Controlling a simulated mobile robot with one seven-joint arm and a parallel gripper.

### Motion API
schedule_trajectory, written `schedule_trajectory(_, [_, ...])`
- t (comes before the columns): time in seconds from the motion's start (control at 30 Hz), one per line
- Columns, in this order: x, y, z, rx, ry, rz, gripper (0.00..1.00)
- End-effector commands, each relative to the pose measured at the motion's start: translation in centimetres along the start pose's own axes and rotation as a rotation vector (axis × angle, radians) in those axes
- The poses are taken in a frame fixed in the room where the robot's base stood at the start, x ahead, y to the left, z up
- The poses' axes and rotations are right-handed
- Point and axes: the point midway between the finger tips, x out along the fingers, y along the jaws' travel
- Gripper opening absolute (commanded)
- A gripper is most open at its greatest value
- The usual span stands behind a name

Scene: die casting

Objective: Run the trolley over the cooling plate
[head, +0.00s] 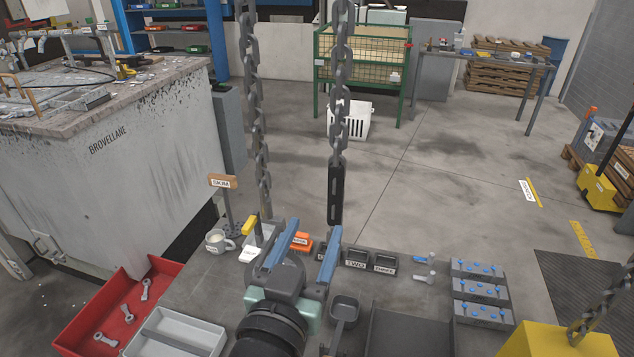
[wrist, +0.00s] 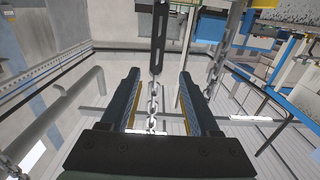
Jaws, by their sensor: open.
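My gripper (head: 303,250) is open in the head view, its two blue fingers pointing away from me over the bench. A grey chain (head: 340,95) hangs from above and ends in a black slotted bar (head: 335,195), just beyond the right finger. A second chain (head: 257,120) hangs left of it. In the wrist view my gripper (wrist: 160,76) is open, with a chain (wrist: 153,105) and the black slotted bar (wrist: 159,35) showing between the fingers, not gripped. A dark flat plate (head: 410,335) at the bench front may be the cooling plate. No trolley can be made out.
A red bin (head: 75,325) and a grey tray (head: 175,335) stand left. A yellow block (head: 555,342) with a chain is at the bottom right.

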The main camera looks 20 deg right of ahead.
Motion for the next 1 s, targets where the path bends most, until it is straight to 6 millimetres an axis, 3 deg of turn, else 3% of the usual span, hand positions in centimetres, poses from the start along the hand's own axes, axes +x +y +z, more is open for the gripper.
schedule_trajectory(0.6, [9.9, 0.1, -0.6, 0.001, 0.001, 0.001, 0.62])
schedule_trajectory(0.8, [12.0, 0.0, -0.4, 0.001, 0.001, 0.0, 0.62])
schedule_trajectory(1.0, [12.7, 0.0, -0.3, 0.001, 0.002, -0.001, 0.62])
